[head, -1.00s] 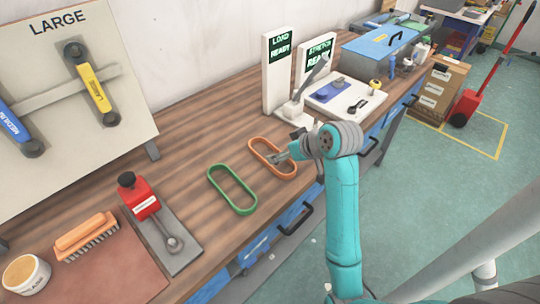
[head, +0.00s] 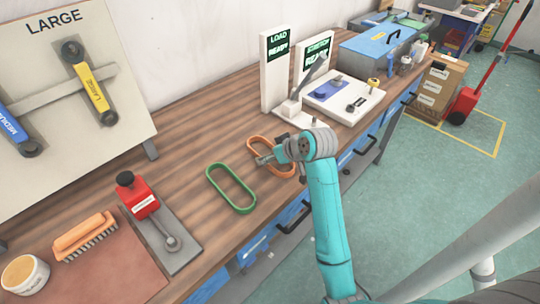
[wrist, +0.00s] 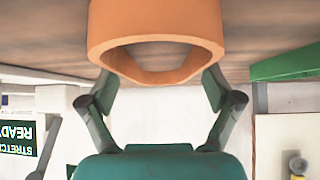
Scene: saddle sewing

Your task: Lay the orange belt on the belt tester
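The orange belt (head: 258,141), an oval loop, is on the wooden bench in the head view, partly covered by my gripper (head: 266,159). In the wrist view the belt (wrist: 155,30) fills the top middle, very close, with its hollow end facing the camera. My gripper's fingers (wrist: 158,88) are spread apart near the belt's two sides. Their tips are hidden by the belt, so contact is unclear. The belt tester (head: 297,112) is the white unit with a lever, behind and right of the belt. Its screens read LOAD READY and STRETCH READY.
A green belt (head: 212,185) lies left of the orange one. A red-topped tool on a grey plate (head: 165,235), a brush (head: 85,235) and a tin (head: 25,273) are further left. A white tray (head: 355,100) and blue toolbox (head: 375,55) stand right of the tester.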

